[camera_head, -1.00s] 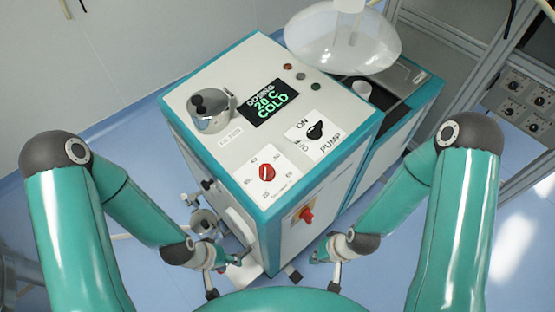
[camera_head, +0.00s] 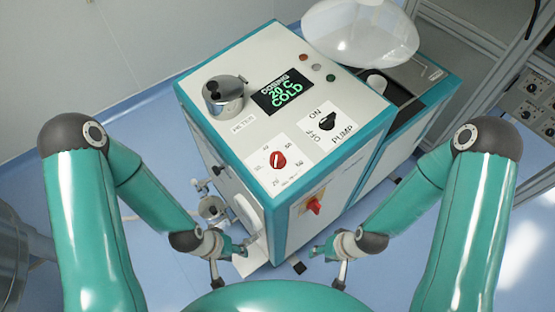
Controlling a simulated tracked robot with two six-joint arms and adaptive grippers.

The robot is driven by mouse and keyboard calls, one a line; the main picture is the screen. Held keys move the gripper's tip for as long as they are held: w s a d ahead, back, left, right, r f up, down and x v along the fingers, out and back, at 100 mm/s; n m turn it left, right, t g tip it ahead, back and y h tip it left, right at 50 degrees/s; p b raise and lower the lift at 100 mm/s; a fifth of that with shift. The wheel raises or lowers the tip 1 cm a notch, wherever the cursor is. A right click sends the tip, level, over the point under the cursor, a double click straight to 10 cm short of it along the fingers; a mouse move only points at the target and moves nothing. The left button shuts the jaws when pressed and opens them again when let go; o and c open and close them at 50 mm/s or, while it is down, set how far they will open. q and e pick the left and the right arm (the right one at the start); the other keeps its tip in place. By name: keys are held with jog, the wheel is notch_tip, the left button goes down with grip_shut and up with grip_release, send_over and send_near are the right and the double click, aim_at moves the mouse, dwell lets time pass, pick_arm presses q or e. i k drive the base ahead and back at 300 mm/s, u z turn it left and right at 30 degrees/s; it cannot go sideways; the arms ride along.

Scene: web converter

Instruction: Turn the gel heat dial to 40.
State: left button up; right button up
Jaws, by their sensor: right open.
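The gel heat dial is a red knob (camera_head: 278,161) on a white numbered plate on top of the teal and white machine (camera_head: 300,228). Its plate is small and blurred, so I cannot tell exactly where the pointer stands. My right gripper (camera_head: 330,260) is open, low in front of the machine's right face. Neither gripper touches the dial.
A black PUMP switch (camera_head: 326,122) sits right of the dial. A metal pot (camera_head: 223,98) stands on the panel's left. A red rotary switch (camera_head: 314,206) is on the front face. A clear dome (camera_head: 360,35) is behind. Floor is free at left.

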aim_at(278, 161)
jog(key=u, duration=0.05)
jog(key=k, duration=0.45)
jog(key=u, duration=1.05)
jog(key=k, duration=1.65)
jog(key=z, duration=0.65)
jog(key=i, duration=1)
jog(key=u, duration=0.05)
